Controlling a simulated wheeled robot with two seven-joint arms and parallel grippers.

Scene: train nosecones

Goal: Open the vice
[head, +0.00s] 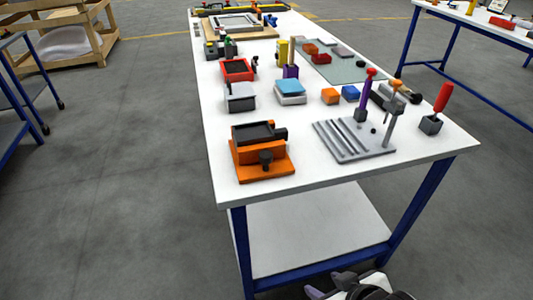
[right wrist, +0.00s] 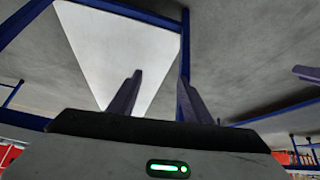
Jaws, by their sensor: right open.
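The vice is most likely the orange block-like device (head: 262,155) with dark jaws and a dark round knob on its front, at the near left corner of the white table. I cannot tell how far its jaws are apart. My right gripper (head: 330,290) shows at the bottom edge of the head view, low in front of the table and well away from the vice. In the right wrist view its two purple fingers (right wrist: 158,95) are apart with nothing between them. My left gripper is not in view.
The white table (head: 215,170) has blue legs and a lower shelf (head: 310,235). A grey slotted plate (head: 352,142) and a red-handled tool (head: 440,100) stand right of the vice. A red-topped device (head: 238,70) and a blue-topped box (head: 290,90) stand behind it.

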